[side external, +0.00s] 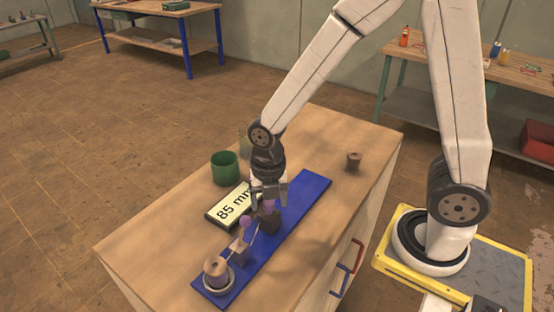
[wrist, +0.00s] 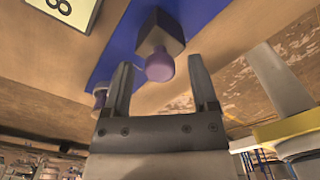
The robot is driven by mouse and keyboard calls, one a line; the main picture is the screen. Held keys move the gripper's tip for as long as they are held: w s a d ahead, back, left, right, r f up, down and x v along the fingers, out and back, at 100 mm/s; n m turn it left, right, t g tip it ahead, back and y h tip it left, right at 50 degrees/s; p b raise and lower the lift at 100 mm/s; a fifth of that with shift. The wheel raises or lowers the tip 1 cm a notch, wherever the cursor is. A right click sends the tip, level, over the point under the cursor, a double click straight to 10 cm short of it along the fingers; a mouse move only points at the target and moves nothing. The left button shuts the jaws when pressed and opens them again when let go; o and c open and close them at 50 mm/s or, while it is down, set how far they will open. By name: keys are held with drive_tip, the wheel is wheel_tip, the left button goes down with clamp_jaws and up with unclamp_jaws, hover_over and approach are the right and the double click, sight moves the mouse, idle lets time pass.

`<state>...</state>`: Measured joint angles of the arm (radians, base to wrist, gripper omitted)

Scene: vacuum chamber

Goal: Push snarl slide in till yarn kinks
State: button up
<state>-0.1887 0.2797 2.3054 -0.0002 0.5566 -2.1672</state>
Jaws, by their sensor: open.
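A long blue board (side external: 305,205) lies across the bench. A dark block (side external: 271,222) with a purple knob (wrist: 159,66) sits on it; the block also shows in the wrist view (wrist: 165,32). A lighter block (side external: 239,249) with a second purple knob (side external: 246,221) stands nearer the front end. A spool (side external: 215,268) sits in a round dish there. Thin strands show near the blocks, too small to trace. My gripper (side external: 269,196) is open above the dark block. In the wrist view its fingers (wrist: 161,85) appear on either side of the knob, with gaps; contact is not visible.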

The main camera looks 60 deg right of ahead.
clamp_jaws()
idle(1.3)
